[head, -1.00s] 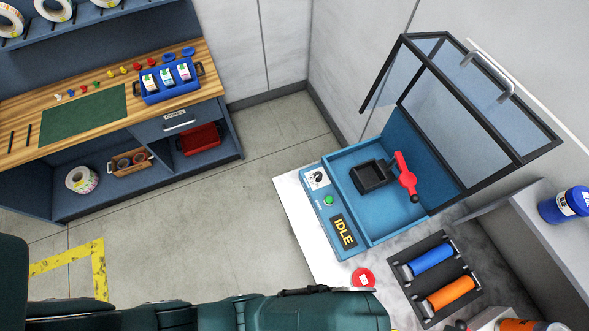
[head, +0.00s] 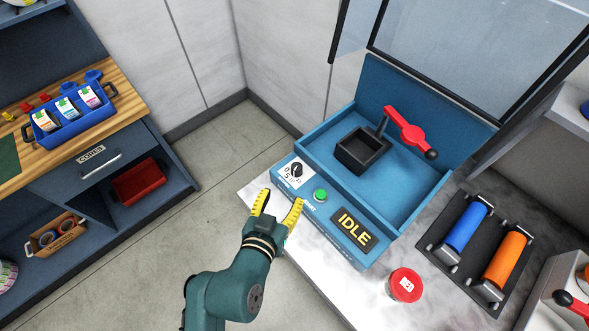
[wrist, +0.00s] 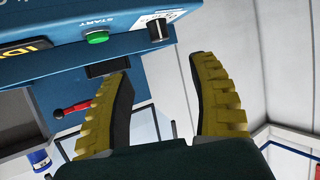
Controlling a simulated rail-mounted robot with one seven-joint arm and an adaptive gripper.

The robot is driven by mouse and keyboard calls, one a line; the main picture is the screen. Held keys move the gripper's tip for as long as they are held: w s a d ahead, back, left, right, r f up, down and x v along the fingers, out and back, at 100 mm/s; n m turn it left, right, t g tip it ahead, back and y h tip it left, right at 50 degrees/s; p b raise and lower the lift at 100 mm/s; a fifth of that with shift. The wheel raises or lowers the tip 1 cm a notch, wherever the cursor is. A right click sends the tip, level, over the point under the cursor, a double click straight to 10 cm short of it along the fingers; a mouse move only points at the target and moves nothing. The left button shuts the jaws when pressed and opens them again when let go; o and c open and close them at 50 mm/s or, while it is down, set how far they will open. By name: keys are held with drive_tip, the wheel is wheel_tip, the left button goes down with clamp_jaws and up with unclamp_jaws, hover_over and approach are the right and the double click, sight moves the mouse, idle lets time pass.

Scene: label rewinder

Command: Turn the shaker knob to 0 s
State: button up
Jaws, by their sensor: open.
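The shaker (head: 345,262) is a blue machine with an open tray and a raised clear lid. Its black knob (head: 296,170) sits on a white dial plate (head: 293,177) at the left end of the front panel; the pointer's exact setting is too small to read. The knob also shows in the wrist view (wrist: 158,32), above the gap between the fingers. My gripper (head: 278,202), with yellow ribbed fingers, is open and empty. It is just in front of the panel, below the knob, apart from it. In the wrist view its fingers (wrist: 168,75) stand spread.
A green START button (head: 320,195) and an IDLE display (head: 354,229) are right of the knob. A red lever clamp (head: 405,130) stands in the tray by a black cup (head: 362,152). A red button (head: 405,284) and blue and orange rollers (head: 463,235) are at right.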

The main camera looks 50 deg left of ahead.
sight(295, 171)
drive_tip(key=b+x, duration=0.1)
drive_tip(key=x, duration=1.2)
drive_tip(key=shift+w+a+f+b, duration=0.1)
drive_tip(key=shift+w+f+b, duration=0.05)
drive_tip(key=shift+w+b, duration=0.2)
clamp_jaws()
